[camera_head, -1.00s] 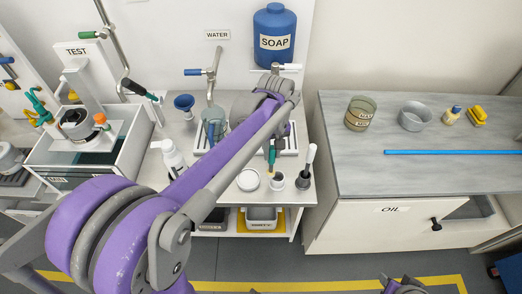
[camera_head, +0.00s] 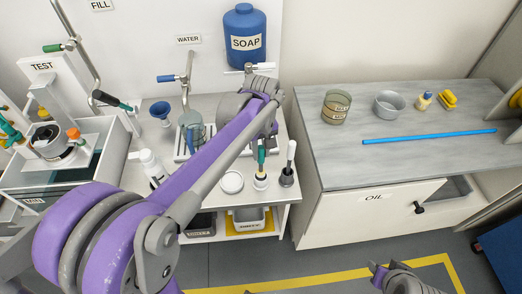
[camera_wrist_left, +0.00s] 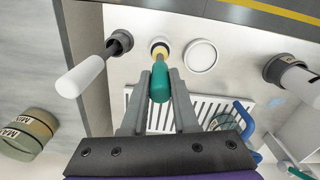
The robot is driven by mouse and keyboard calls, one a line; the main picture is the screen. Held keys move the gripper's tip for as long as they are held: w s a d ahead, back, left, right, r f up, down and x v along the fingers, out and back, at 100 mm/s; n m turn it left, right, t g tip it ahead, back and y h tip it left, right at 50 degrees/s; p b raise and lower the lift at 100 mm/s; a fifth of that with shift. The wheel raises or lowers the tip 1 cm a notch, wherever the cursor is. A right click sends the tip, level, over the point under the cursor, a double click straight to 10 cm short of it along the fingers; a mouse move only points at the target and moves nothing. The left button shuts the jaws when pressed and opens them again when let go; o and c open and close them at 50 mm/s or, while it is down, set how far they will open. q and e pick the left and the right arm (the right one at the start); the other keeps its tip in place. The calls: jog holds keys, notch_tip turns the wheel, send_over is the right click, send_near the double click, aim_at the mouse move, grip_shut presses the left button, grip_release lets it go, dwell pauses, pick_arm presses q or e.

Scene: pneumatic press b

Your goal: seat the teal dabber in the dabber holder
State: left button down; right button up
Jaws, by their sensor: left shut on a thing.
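The teal dabber (camera_head: 262,156) hangs roughly upright, its pale yellow tip downward. My left gripper (camera_wrist_left: 158,90) is shut on its teal handle, which also shows in the left wrist view (camera_wrist_left: 160,84). The dabber holder (camera_head: 261,183) is a small white cup on the white bench; it also shows in the left wrist view (camera_wrist_left: 159,41). The dabber's tip is at the holder's mouth; I cannot tell how far inside it is. My right gripper (camera_head: 379,272) shows only partly at the bottom edge, its jaws unclear.
A black holder with a white-handled tool (camera_head: 288,170) stands close right of the dabber holder. A round white dish (camera_head: 231,182) is close on its left. A drain rack (camera_wrist_left: 200,108) and a glass mug (camera_head: 191,127) are behind. The grey counter (camera_head: 350,165) has free room.

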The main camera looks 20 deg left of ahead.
aim_at(261, 161)
pick_arm(q)
jog(key=shift+f+b, duration=1.6)
jog(key=shift+f, duration=1.05)
jog(key=c, duration=0.6)
grip_release()
jog(key=shift+r, duration=0.1)
notch_tip(261, 161, up, 11)
jog(key=shift+f+p, duration=0.1)
jog(key=shift+p, duration=0.35)
jog(key=s+d+f+m+t+p, duration=0.1)
jog(key=s+f+m, duration=0.3)
jog(key=s, duration=0.4)
jog(key=s+d+f+m+t+p, duration=0.1)
jog(key=s+d+f+m+t, duration=0.2)
jog(key=s, duration=0.6)
notch_tip(261, 161, down, 3)
jog(key=shift+r+m+t, duration=0.15)
jog(key=shift+m+t, duration=0.55)
jog(key=shift+m, duration=0.2)
